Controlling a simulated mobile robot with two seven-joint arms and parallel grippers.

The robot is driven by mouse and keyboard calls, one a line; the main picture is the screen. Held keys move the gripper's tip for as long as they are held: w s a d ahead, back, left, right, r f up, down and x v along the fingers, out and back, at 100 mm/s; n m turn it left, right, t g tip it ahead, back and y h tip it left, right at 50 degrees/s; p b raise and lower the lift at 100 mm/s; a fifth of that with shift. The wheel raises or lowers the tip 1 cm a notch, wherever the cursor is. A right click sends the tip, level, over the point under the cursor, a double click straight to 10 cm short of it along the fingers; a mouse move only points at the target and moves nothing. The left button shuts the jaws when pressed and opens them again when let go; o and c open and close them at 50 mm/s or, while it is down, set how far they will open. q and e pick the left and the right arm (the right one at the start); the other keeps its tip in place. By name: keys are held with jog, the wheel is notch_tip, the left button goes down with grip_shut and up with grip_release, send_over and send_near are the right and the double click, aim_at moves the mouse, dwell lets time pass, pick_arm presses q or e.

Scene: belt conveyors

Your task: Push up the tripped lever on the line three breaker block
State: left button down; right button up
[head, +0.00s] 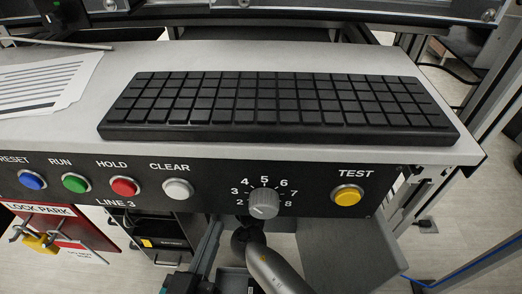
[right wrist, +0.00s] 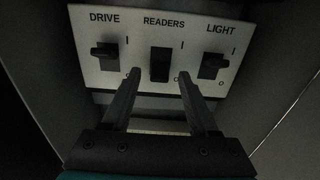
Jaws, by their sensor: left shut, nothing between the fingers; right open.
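The breaker block (right wrist: 150,88) fills the upper part of the right wrist view, a pale plate with three black levers. The DRIVE lever (right wrist: 105,52) and the LIGHT lever (right wrist: 212,63) stick out alike. The READERS lever (right wrist: 159,66) between them looks different and hangs lower, towards its O mark. My right gripper (right wrist: 158,78) is open, its fingers pointing at the plate on either side of the READERS lever's lower end. Contact cannot be told. My left gripper (head: 180,283) is shut and empty, partly cut off at the bottom of the head view.
The LINE 3 panel (head: 215,207) carries coloured buttons, a grey dial (head: 264,203) and a yellow TEST button (head: 347,196). A black keyboard (head: 280,132) and a paper sheet (head: 45,82) lie above. A red lock board (head: 50,222) with a padlock (head: 40,243) hangs at left.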

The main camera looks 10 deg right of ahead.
dwell(0.3)
grip_shut()
dwell(0.3)
